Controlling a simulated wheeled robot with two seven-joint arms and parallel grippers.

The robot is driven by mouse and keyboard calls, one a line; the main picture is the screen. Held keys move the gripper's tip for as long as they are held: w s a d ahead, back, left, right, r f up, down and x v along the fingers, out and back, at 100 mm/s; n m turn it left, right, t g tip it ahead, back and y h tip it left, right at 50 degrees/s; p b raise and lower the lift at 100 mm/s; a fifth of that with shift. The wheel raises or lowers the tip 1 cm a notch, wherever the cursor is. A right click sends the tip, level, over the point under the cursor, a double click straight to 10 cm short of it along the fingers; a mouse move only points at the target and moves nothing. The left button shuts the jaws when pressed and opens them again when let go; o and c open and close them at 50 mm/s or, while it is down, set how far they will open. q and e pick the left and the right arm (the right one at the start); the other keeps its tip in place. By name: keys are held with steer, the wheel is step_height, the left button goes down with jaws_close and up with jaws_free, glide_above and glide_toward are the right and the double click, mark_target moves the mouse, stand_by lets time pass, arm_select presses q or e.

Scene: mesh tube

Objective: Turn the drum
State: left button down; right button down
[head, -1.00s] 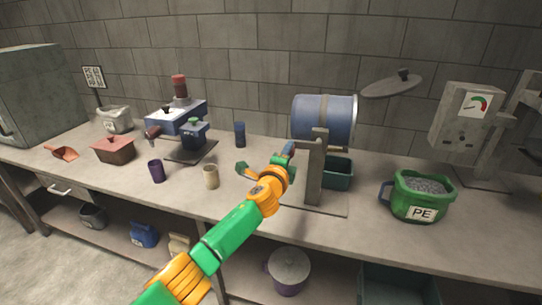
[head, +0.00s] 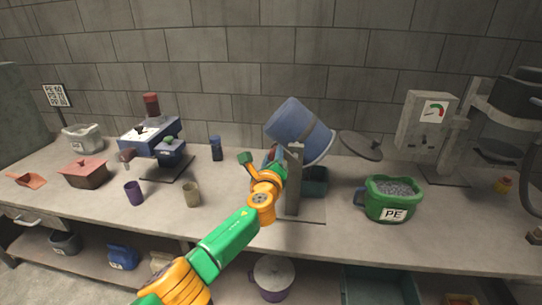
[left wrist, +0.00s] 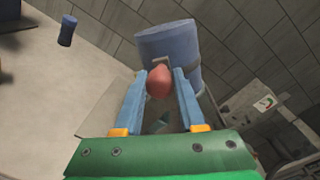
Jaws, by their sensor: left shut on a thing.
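The blue drum (head: 295,130) hangs on a grey post stand (head: 293,185). It is tilted, its left end high and its banded right end low, above a dark teal bin (head: 316,182). My left gripper (head: 272,157) is left of the post, below the drum. In the left wrist view its two blue fingers (left wrist: 160,88) are shut on a red knob (left wrist: 158,82), with the blue drum (left wrist: 167,42) just behind it. The post and my arm hide part of the bin. My right gripper is not in view.
A grey lid (head: 361,146) is right of the drum. A green bucket marked PE (head: 391,200), full of grey granules, stands further right near a gauge machine (head: 428,120). A purple cup (head: 134,193) and a beige cup (head: 192,194) stand left of my arm.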

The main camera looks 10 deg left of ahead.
arm_select(q)
steer(key=shift+d+r+m, duration=0.15)
steer(key=shift+m, duration=0.15)
stand_by(0.4)
steer(key=c, duration=0.5)
jaws_free()
steer(key=shift+p, duration=0.3)
steer(key=s+p, duration=0.2)
steer(key=s, duration=0.5)
steer(key=shift+r+p, duration=0.1)
steer(key=shift+p, duration=0.2)
